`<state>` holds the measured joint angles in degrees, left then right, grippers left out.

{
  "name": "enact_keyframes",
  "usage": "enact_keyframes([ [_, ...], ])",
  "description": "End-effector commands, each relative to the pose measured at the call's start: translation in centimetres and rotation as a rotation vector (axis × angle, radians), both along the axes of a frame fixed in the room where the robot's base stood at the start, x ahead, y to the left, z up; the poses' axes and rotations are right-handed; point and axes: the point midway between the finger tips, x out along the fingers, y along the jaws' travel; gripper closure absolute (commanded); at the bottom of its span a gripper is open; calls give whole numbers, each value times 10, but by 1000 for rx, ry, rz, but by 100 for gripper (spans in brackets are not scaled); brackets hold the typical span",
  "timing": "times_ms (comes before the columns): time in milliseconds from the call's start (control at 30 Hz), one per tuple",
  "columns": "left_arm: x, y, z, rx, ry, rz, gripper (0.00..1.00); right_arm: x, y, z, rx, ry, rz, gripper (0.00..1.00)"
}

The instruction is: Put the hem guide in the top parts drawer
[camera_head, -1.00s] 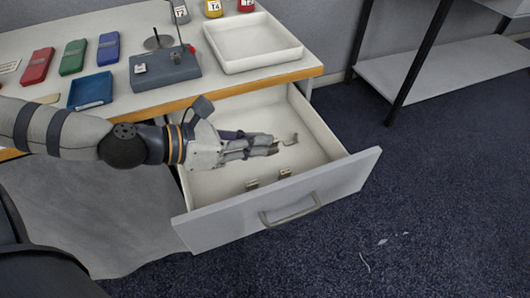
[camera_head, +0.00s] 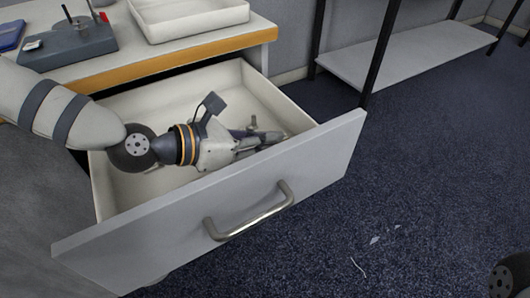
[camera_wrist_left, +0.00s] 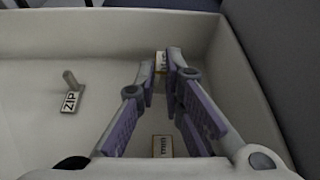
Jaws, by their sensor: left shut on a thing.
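My left gripper (camera_head: 276,137) reaches down into the open drawer (camera_head: 262,94), close behind its front panel. In the left wrist view its fingers (camera_wrist_left: 162,66) are shut on a small piece with a pale label (camera_wrist_left: 161,62), seemingly the hem guide; the lettering is too small to read. I cannot tell whether it is lifted off the drawer floor. A labelled "ZIP" piece with a short post (camera_wrist_left: 72,97) stands on the drawer floor to the left. Another labelled piece (camera_wrist_left: 163,146) lies below the fingers. My right gripper is not in view.
The drawer's front panel (camera_head: 170,225) with a metal handle (camera_head: 250,212) stands between the gripper and the floor. Above the drawer, the table edge (camera_head: 180,62) carries a white tray (camera_head: 190,17) and a grey block (camera_head: 68,42). A low shelf (camera_head: 415,52) stands at right.

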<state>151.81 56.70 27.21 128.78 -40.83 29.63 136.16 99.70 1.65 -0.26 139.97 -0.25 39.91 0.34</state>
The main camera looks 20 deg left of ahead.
Motion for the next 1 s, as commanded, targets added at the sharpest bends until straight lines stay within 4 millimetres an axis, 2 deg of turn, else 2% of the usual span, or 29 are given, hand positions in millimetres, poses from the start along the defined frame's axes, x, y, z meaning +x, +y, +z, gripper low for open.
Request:
enact_keyframes([
  [33,-1,1,-14,2,6,1,100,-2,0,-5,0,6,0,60],
  [100,-1,1,-20,0,3,1,100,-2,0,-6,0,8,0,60],
  [467,-1,1,-23,0,3,2,100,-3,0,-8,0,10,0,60],
  [500,-1,1,-22,1,2,1,82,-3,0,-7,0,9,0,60],
  [567,-1,1,-22,1,2,1,71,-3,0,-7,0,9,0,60],
  [900,-1,1,-16,1,-1,1,71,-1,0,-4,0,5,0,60],
  [1000,-9,10,-11,0,1,6,71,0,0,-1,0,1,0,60],
])
